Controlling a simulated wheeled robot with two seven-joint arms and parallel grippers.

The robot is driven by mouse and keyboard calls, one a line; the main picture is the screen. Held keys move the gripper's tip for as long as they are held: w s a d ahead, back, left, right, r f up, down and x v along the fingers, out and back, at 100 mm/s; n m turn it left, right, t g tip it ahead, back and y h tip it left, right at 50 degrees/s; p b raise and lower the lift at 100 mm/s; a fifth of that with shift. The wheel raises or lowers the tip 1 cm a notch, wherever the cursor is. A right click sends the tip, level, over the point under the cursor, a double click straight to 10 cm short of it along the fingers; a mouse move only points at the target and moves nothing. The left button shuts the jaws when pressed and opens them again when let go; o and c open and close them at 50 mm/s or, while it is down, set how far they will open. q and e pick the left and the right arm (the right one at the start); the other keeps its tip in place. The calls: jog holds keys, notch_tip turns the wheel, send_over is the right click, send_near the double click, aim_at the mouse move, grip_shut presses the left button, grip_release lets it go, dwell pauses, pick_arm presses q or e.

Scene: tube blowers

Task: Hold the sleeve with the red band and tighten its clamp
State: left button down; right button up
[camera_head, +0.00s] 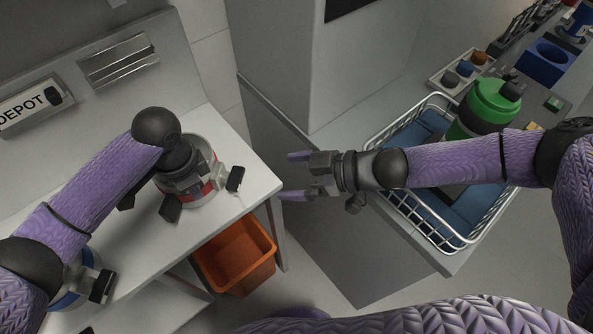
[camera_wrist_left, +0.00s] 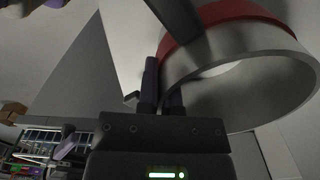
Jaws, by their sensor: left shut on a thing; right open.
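The sleeve with the red band (camera_head: 209,190) is a grey metal ring at the right end of the white table, partly hidden under my left wrist. It also shows large in the left wrist view (camera_wrist_left: 245,75), with its red band along the upper edge. My left gripper (camera_wrist_left: 163,88) is shut on the sleeve's wall, its purple fingers close together there. Dark clamp parts, such as a black handle (camera_head: 235,179), stick out around the sleeve. My right gripper (camera_head: 294,176) is open and empty, right of the sleeve, its fingers pointing left towards it.
A blue-banded unit (camera_head: 72,287) stands at the lower left of the white table (camera_head: 130,245). An orange bin (camera_head: 238,258) is below the table's right end. A wire basket (camera_head: 432,232) holding a green container (camera_head: 490,105) is under my right arm. A gap separates the two surfaces.

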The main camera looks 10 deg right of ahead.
pick_arm(q)
jog(key=c, duration=0.7)
grip_release()
notch_tip(320, 180, up, 8)
jog(key=shift+f, duration=0.2)
notch_tip(320, 180, up, 6)
jog(key=p, duration=0.8)
jog(key=shift+p, duration=0.3)
